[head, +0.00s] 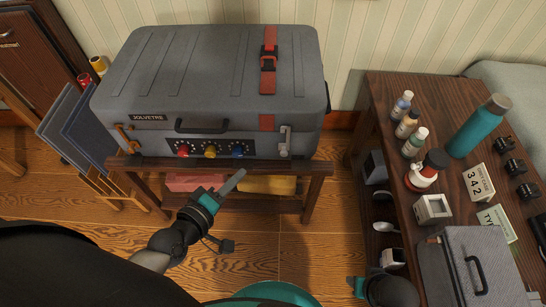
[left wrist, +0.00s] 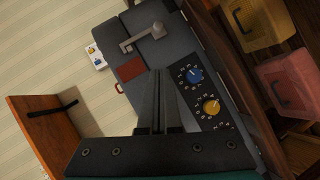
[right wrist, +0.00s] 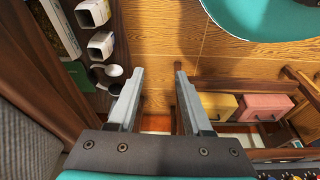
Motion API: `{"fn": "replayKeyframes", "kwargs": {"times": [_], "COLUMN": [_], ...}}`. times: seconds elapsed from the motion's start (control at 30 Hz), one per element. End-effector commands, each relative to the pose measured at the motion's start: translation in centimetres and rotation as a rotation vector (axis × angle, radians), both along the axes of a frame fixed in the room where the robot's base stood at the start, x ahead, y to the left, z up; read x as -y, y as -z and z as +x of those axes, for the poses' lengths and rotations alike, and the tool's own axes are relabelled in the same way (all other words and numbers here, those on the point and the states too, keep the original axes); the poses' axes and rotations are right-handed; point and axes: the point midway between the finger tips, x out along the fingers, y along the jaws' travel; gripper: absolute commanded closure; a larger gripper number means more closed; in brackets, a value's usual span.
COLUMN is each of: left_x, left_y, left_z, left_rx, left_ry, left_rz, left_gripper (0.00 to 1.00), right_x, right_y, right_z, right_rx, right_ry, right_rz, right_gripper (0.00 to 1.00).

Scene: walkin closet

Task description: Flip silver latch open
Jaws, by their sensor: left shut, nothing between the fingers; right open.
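The silver latch (head: 285,141) is on the front right of a large grey case (head: 215,70). In the left wrist view the latch (left wrist: 143,36) shows a metal plate with a lever arm sticking out. My left gripper (head: 236,180) is shut and empty, in front of and below the case, left of the latch and apart from it. Its shut fingers (left wrist: 158,75) point toward the case front in the left wrist view. My right gripper (head: 357,286) is low at the right. In the right wrist view its fingers (right wrist: 158,80) are apart, with nothing between them.
The case stands on a dark wooden bench (head: 315,170) with pink (head: 195,183) and yellow (head: 268,185) boxes beneath. Red, yellow and blue knobs sit left of the latch. A dark table (head: 375,100) with bottles stands at right. Floor between is clear.

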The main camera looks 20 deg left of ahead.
Motion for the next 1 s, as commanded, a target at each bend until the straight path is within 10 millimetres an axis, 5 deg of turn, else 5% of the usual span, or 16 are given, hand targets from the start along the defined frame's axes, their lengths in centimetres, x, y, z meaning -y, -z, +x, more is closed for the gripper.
{"fn": "replayKeyframes", "kwargs": {"times": [0.27,0.77,1.0], "left_x": [0.5,2.2,4.3], "left_y": [0.9,3.4,4.6], "left_z": [2.4,9.6,10.6], "left_rx": [0.004,0.002,-0.001], "left_ry": [-0.002,0.0,0.0], "left_rz": [-0.001,0.0,0.0], "left_gripper": [1.0,1.0,1.0], "right_x": [-0.1,-0.3,-0.3], "right_y": [-1.2,-6.5,-8.7], "right_z": [0.8,2.3,2.3], "right_rx": [0.024,0.102,0.133], "right_ry": [0.001,0.004,0.005], "right_rz": [0.004,0.014,0.018], "right_gripper": [0.5,0.5,0.5]}}
